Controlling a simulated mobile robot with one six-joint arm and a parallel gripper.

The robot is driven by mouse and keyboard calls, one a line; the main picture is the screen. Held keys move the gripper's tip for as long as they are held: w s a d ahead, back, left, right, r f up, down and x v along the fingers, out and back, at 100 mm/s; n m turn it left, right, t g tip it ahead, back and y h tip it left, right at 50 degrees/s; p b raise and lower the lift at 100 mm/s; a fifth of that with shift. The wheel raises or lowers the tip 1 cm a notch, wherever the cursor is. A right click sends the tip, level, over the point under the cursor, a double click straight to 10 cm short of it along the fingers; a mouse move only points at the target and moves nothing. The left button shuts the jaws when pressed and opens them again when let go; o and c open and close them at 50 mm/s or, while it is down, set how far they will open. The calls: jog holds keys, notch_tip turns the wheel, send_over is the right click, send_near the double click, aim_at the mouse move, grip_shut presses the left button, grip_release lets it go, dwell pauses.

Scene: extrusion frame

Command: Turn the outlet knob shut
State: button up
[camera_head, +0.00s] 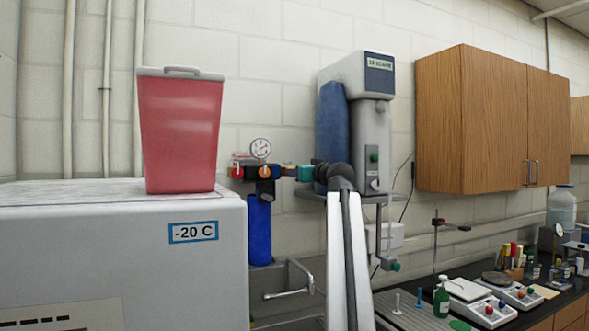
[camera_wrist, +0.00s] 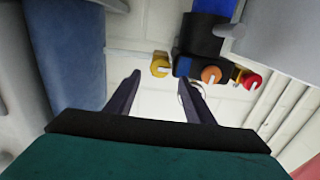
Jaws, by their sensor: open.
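A wall-mounted regulator assembly carries a red knob (camera_head: 236,172) at its left and an orange knob (camera_head: 264,171) in the middle. No label shows which one is the outlet knob. My gripper (camera_wrist: 163,82) is open and empty, its fingertips apart with the yellow knob just beyond the gap between them. In the head view my gripper (camera_head: 288,172) is right of the regulator and hides its right end.
A round gauge (camera_head: 261,148) sits above the regulator and a blue filter (camera_head: 260,229) hangs below. A water purifier (camera_head: 372,135) with a blue cylinder (camera_head: 332,125) is close on the right. A freezer (camera_head: 110,245) bearing a red bin (camera_head: 180,135) stands left.

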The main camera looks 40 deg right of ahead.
jog(key=shift+p+x, duration=0.95)
jog(key=shift+x, duration=1.9)
jog(key=c, duration=1)
